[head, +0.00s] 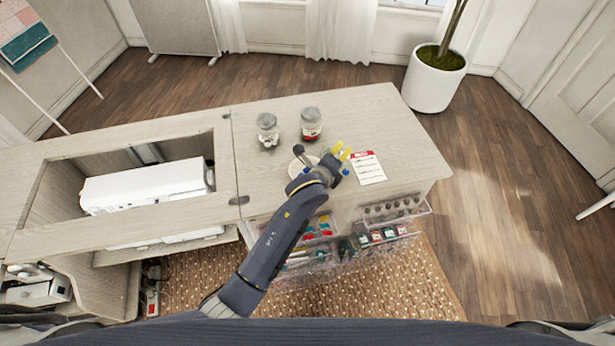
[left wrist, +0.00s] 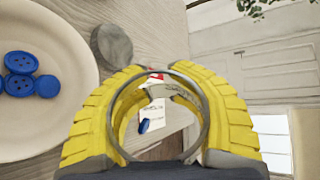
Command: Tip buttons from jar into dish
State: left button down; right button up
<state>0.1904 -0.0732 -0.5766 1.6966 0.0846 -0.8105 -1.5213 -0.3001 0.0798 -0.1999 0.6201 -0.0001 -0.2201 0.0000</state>
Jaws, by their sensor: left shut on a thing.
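My left gripper (head: 342,152) is over the cabinet top, between the dish and the paper card. In the left wrist view its yellow fingers (left wrist: 165,115) are shut around a clear jar, whose round rim (left wrist: 205,103) shows between them. The head view mostly hides this jar, and I cannot tell its tilt. The pale dish (left wrist: 88,50) holds several blue buttons (left wrist: 21,62); in the head view the arm partly covers the dish (head: 299,166). A blue piece (left wrist: 144,125) shows through the rim; I cannot tell whether it is inside the jar. My right gripper is out of view.
A grey round lid (left wrist: 112,45) lies beside the dish. Two other jars, one with pale contents (head: 267,129) and one with red (head: 311,123), stand behind. A card (head: 368,168) lies right of the gripper. Open clear drawers (head: 385,233) jut out in front.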

aim_at(326, 148)
pick_arm(q)
jog(key=shift+f+n+h+p, duration=0.2)
jog(key=shift+n+h+p, duration=0.15)
jog(key=shift+p, duration=0.3)
jog(key=shift+w+a+r+n+h+p, duration=0.15)
jog(key=shift+a+r+n+h+p, duration=0.1)
jog(key=shift+a+n, duration=0.15)
jog(key=shift+w+a+r+n+h+p, duration=0.1)
jog(key=shift+a+r+n+h+p, duration=0.05)
jog(key=shift+a+n+h+p, duration=0.15)
dwell(0.5)
jog(key=shift+a+r+n, duration=0.1)
jog(key=shift+r+n, duration=0.35)
jog(key=shift+n, duration=0.1)
dwell(0.5)
jog(key=shift+a+f+n+t+h, duration=0.2)
jog(key=shift+f+n+t+h, duration=0.1)
jog(key=shift+n+h, duration=0.35)
dwell(0.5)
jog(key=shift+w+a+r+n+h, duration=0.1)
jog(key=shift+a+r+n+h, duration=0.2)
jog(key=shift+n, duration=0.35)
jog(key=shift+w+a+r+n+h, duration=0.1)
jog(key=shift+r+n+h, duration=0.2)
jog(key=shift+n, duration=0.3)
dwell(0.7)
jog(key=shift+r+t+b, duration=0.1)
jog(key=shift+t+b, duration=0.2)
jog(key=shift+b, duration=0.15)
